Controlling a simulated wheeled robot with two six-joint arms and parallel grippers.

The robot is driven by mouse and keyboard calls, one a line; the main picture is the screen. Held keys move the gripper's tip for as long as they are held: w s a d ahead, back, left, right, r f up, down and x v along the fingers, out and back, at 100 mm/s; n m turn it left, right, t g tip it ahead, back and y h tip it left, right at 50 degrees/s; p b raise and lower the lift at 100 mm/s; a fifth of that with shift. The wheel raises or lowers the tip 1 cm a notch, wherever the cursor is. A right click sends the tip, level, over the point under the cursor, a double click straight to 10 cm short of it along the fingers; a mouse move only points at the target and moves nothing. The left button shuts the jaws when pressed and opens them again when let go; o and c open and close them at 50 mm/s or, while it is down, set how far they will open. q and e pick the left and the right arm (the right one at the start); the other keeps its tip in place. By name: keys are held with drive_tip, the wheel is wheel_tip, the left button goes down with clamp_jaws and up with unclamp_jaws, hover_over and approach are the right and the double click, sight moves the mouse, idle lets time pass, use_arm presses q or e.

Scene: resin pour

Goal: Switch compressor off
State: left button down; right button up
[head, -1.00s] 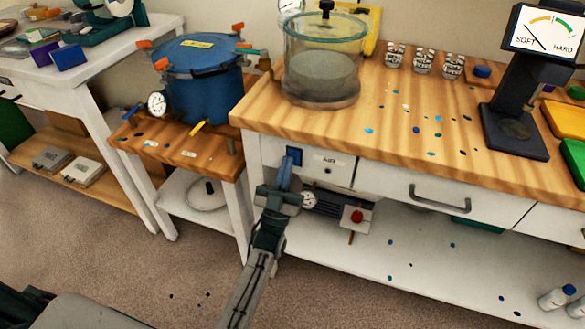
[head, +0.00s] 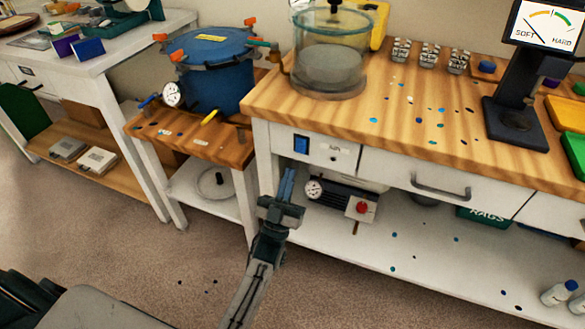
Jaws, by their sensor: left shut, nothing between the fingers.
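The blue rocker switch (head: 301,144) is on the white front panel under the wooden bench top, left of a small label. Which way it is tipped is too small to tell. The compressor (head: 338,203), with a round gauge and a red knob (head: 362,208), sits on the white shelf below. My left gripper (head: 288,175) is shut and empty, its blue fingers pointing up. In the picture its tips are below and slightly left of the switch, with a visible gap. My right gripper is not in view.
A blue pressure pot (head: 215,82) with orange clamps stands on the small wooden table at left. A clear vacuum chamber (head: 328,55) stands on the bench above the switch. A drawer handle (head: 440,188) juts out to the right. The floor below is open.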

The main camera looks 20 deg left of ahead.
use_arm(q)
drive_tip(key=s+r+v, duration=0.1)
drive_tip(key=v, duration=0.5)
drive_tip(key=shift+b, duration=0.35)
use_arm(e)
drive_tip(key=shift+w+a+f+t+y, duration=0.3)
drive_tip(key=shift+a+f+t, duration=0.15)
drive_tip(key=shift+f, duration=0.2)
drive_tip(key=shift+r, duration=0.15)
